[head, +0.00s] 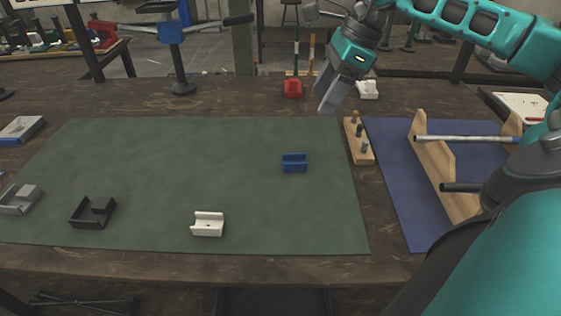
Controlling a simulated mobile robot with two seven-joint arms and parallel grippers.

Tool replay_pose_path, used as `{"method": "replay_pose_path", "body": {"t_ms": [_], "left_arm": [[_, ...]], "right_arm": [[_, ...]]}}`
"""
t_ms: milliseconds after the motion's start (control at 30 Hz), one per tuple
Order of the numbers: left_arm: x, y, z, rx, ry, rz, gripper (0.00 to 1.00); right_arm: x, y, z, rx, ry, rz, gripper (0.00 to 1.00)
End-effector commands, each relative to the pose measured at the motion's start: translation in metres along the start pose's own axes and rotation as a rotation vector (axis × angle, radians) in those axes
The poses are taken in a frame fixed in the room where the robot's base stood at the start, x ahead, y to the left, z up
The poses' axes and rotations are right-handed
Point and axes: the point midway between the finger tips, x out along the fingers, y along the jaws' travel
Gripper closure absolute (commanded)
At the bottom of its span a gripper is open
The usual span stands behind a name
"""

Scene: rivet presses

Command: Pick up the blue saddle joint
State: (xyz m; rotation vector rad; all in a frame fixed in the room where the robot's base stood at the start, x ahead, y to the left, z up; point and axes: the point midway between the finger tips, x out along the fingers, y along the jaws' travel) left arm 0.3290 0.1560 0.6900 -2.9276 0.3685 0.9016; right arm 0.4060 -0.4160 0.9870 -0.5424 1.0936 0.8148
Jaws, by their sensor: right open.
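The blue saddle joint (294,163) lies on the green mat (160,165), right of the mat's middle. It is a small block with a trough along its top. My right gripper (328,98) is above the back right part of the table, behind and to the right of the blue joint and apart from it. Its fingers point down and it holds nothing that I can see. My left gripper is not in view.
A white saddle joint (207,225) and a black bracket (93,212) lie on the mat. A wooden peg block (358,143) stands at its right edge, beside a wooden rack (440,170) holding tubes on a blue mat (395,190). A red part (292,89) sits behind.

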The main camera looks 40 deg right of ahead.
Motion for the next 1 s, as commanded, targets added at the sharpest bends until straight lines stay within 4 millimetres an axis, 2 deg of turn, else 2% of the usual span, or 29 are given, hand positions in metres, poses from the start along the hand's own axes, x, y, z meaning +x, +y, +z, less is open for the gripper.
{"method": "replay_pose_path", "body": {"t_ms": [33, 333, 633, 1000], "left_arm": [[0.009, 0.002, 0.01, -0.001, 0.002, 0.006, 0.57], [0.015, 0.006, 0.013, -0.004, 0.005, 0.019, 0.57], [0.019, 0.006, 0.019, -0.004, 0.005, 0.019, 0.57], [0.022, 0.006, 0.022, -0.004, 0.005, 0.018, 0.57]], "right_arm": [[0.016, 0.0, -0.007, 0.0, 0.0, -0.001, 0.32], [0.037, 0.0, -0.011, 0.0, 0.0, 0.001, 0.32], [0.09, 0.001, -0.01, 0.0, -0.002, 0.003, 0.32], [0.119, 0.002, -0.009, -0.001, -0.002, 0.002, 0.32]]}}
